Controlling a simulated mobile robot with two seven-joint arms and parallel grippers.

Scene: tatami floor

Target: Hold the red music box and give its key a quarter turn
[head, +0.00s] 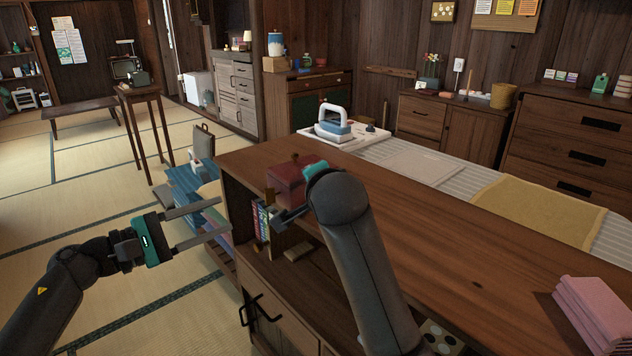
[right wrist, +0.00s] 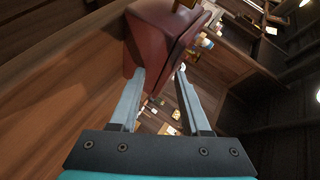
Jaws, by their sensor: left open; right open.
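The red music box (head: 286,180) sits on the wooden counter near its far left corner, partly hidden behind my right arm. In the right wrist view the music box (right wrist: 158,38) is close, at the top. A small gold-coloured part (right wrist: 187,4) shows at its upper edge; I cannot tell whether it is the key. My right gripper (right wrist: 159,73) is open, its fingertips at the box's near edge; I cannot tell whether they touch it. My left gripper (head: 222,217) is open and empty, left of the counter and apart from the box.
The wooden counter (head: 450,240) is mostly bare along its middle. Pink folded cloths (head: 592,312) lie at its right. A white and blue iron (head: 334,126) and a yellow cloth (head: 540,208) are behind. Books (head: 262,218) stand on a shelf under the box.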

